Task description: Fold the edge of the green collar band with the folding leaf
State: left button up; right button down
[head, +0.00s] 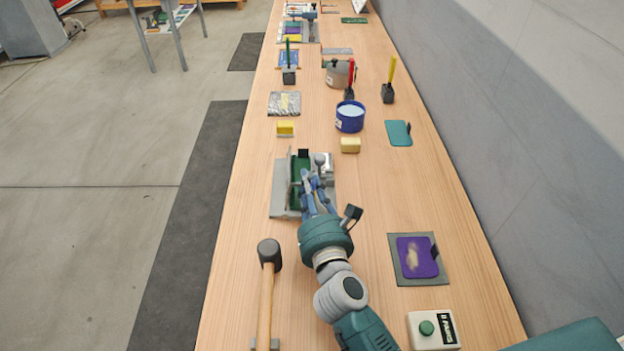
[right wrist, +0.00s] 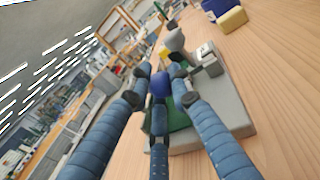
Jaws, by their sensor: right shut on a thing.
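The grey folding fixture (head: 280,203) stands on the bench ahead. The green collar band (head: 301,166) lies along it, with a black tab at its far end. Green also shows low beside the fingers in the right wrist view (right wrist: 181,143). A grey ball knob (head: 319,159) stands by a metal block at the fixture's far right. My right gripper (head: 306,178) reaches over the fixture. Its blue fingers (right wrist: 160,82) are closed together on a part of the folding leaf; the fingers hide most of the grip. My left gripper is out of view.
A mallet (head: 267,280) lies at the near left. A purple piece on a grey mat (head: 410,280) and a green-button box (head: 432,330) are at the right. Beyond the fixture are a yellow sponge (head: 350,146), a blue tub (head: 350,120) and a teal pad (head: 398,132).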

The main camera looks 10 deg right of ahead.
aim_at(294, 185)
jog(key=a+r+n+p, duration=0.1)
jog(key=p, duration=0.1)
jog(key=a+n+p, duration=0.1)
jog(key=p, duration=0.1)
jog(key=shift+w+r+n+p, duration=0.2)
jog(key=shift+r+n+p, duration=0.1)
jog(key=shift+r+n, duration=0.1)
jog(key=shift+a+n+g+p, duration=0.45)
jog(key=shift+n+p, duration=0.25)
jog(key=shift+p, duration=0.3)
jog(key=shift+w+a+n+p, duration=0.1)
jog(key=shift+a+n+p, duration=0.15)
jog(key=shift+n+p, duration=0.15)
jog(key=c, duration=1.5)
grip_release()
jog(key=shift+c, duration=0.2)
jog(key=shift+s, duration=0.2)
jog(key=s+r, duration=0.1)
jog(key=s, duration=1)
jog(key=shift+s+a+r, duration=0.15)
jog(key=shift+s+a, duration=0.15)
